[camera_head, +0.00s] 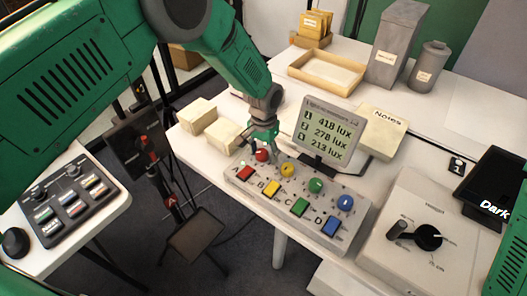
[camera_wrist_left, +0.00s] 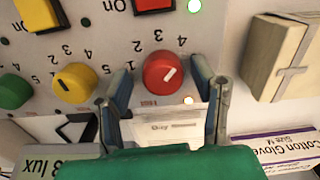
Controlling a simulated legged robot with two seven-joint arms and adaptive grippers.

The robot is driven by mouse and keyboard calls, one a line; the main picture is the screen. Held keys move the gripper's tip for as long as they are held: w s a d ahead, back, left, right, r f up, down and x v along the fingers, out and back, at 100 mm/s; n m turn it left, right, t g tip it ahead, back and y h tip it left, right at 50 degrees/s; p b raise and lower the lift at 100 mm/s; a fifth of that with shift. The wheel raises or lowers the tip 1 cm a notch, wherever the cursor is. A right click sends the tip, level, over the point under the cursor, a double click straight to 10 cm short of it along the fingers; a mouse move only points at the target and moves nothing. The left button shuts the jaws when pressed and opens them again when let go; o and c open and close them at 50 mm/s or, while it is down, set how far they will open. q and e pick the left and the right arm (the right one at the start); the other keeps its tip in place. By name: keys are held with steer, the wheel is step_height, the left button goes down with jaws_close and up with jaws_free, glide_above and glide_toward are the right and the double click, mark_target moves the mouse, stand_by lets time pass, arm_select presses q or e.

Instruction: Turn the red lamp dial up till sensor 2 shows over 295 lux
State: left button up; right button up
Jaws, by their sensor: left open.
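The red dial (camera_head: 262,155) sits at the left end of a grey control panel (camera_head: 350,211), above a red button. My left gripper (camera_head: 264,138) is just over it. In the left wrist view the red dial (camera_wrist_left: 164,71) lies between the two spread fingers of the open gripper (camera_wrist_left: 160,82). I cannot tell whether the fingers touch it. Its white mark slants to the upper right there. The lux display (camera_head: 328,129) behind the panel reads 418 for sensor 1, about 270 for sensor 2 and 213 for sensor 3. My right gripper is not in view.
Yellow (camera_head: 287,170), green (camera_head: 316,186) and blue (camera_head: 346,203) dials stand to the right on the panel, with coloured buttons in front. Pale boxes (camera_head: 224,135) lie left of the gripper. A box with a black knob (camera_head: 429,238) stands at the right.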

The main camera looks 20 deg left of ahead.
arm_select(q)
steer(key=shift+a, duration=0.25)
steer(key=c, duration=1.1)
steer(key=shift+c, duration=0.2)
steer(key=m, duration=0.3)
steer(key=shift+d+b, duration=0.1)
steer(key=shift+b, duration=0.3)
steer(key=shift+m+b, duration=0.3)
steer(key=shift+m, duration=2.1)
